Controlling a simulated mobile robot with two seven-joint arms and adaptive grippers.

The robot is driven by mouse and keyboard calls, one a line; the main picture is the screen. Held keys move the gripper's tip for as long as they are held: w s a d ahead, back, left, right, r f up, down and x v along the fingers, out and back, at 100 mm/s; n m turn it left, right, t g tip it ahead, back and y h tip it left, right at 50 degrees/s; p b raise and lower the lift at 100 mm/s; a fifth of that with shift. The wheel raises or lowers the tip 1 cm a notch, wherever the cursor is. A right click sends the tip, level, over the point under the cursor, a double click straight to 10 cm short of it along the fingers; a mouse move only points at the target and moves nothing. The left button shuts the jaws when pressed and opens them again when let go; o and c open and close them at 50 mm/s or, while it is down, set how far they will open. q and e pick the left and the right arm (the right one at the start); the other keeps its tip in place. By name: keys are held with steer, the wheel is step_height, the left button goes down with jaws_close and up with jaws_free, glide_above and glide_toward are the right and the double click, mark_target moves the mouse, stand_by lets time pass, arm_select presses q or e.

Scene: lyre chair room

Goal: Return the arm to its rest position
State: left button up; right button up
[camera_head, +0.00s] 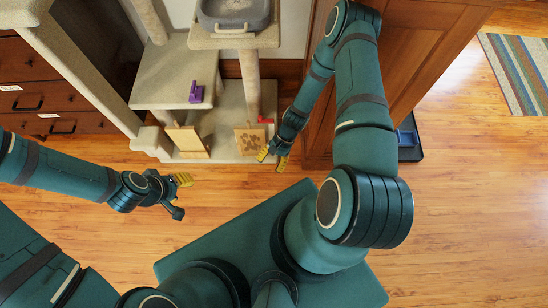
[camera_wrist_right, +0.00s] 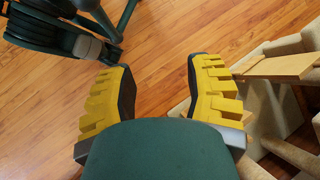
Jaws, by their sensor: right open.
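My right arm reaches forward along the wooden cabinet. Its gripper (camera_head: 272,159) hangs low over the floor in front of the cat tree, with its yellow-padded fingers apart. In the right wrist view the same gripper (camera_wrist_right: 160,85) shows bare floor between its fingers and nothing held. My left gripper (camera_head: 180,195) is at the left, over the wooden floor, with its fingers spread and nothing seen between them.
The beige cat tree (camera_head: 170,80) stands ahead, bearing a purple object (camera_head: 196,92) and a grey tray (camera_head: 235,14). A paw-print board (camera_head: 251,141) and a red object (camera_head: 265,121) are near my right gripper. The wooden cabinet (camera_head: 415,50) is close beside my right arm.

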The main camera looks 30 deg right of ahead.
steer(key=shift+s, duration=0.1)
steer(key=shift+a, duration=0.1)
stand_by(0.5)
steer(key=a+r+n+t+h, duration=0.1)
steer(key=a+r+n, duration=0.3)
steer(key=r, duration=0.4)
steer(key=a+r+n+t+h, duration=0.2)
steer(key=a+r+n+t, duration=0.1)
steer(key=r, duration=0.5)
steer(key=shift+a+r+n, duration=0.35)
steer(key=shift+a+n, duration=0.35)
steer(key=shift+n, duration=0.4)
